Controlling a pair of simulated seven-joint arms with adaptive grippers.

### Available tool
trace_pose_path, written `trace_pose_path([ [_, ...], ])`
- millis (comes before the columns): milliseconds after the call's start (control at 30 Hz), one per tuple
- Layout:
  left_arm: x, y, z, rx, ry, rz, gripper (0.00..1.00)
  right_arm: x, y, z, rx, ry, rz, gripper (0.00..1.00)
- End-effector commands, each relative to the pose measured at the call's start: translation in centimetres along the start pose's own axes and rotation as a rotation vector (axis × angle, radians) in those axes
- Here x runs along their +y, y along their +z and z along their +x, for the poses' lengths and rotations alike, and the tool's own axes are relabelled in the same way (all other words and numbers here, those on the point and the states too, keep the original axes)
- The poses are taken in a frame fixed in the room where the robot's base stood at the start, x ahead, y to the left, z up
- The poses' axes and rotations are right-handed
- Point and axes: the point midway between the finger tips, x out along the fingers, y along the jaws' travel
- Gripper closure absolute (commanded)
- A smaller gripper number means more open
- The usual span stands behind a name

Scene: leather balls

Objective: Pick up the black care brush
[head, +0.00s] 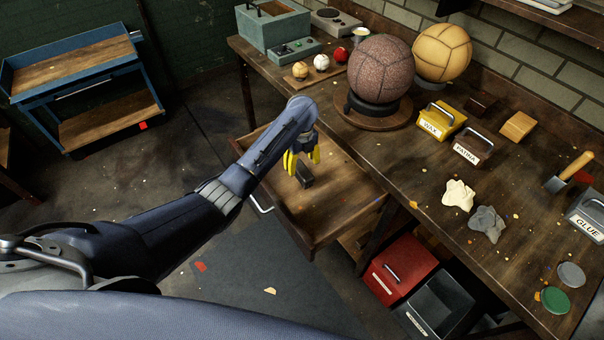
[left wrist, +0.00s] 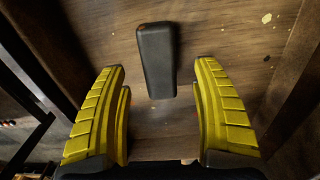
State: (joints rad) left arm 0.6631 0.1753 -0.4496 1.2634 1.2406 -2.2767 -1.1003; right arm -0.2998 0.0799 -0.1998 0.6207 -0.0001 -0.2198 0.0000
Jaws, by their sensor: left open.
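The black care brush (head: 304,177) lies on the wooden bottom of an open drawer (head: 335,205) in the head view. In the left wrist view the brush (left wrist: 157,58) shows as a dark rounded block, ahead of and between the fingers. My left gripper (head: 302,162) has yellow fingers and hangs over the drawer, just above the brush. In the left wrist view the left gripper (left wrist: 160,110) is open, with nothing between its fingers. I cannot tell whether the fingers touch the brush. My right gripper is not in view.
The workbench (head: 440,185) holds a dark speckled ball (head: 380,66) on a stand, a tan ball (head: 441,52), a yellow wax box (head: 436,122) and a patina box (head: 472,147). Drawer walls surround the brush. A red bin (head: 400,270) stands below the bench.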

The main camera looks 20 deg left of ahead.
Motion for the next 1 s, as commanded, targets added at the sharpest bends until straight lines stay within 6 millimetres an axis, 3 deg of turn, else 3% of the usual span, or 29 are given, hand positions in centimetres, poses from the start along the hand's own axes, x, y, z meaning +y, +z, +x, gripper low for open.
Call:
trace_pose_path([
  [433,0.1,-0.2,4.5,0.001,0.002,-0.001,0.34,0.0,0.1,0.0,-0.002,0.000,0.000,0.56],
  [833,0.1,-0.2,5.2,0.000,0.001,0.000,0.32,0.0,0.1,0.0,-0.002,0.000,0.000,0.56],
  [1000,0.1,-0.2,5.2,0.000,0.001,0.000,0.52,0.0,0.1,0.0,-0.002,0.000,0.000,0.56],
])
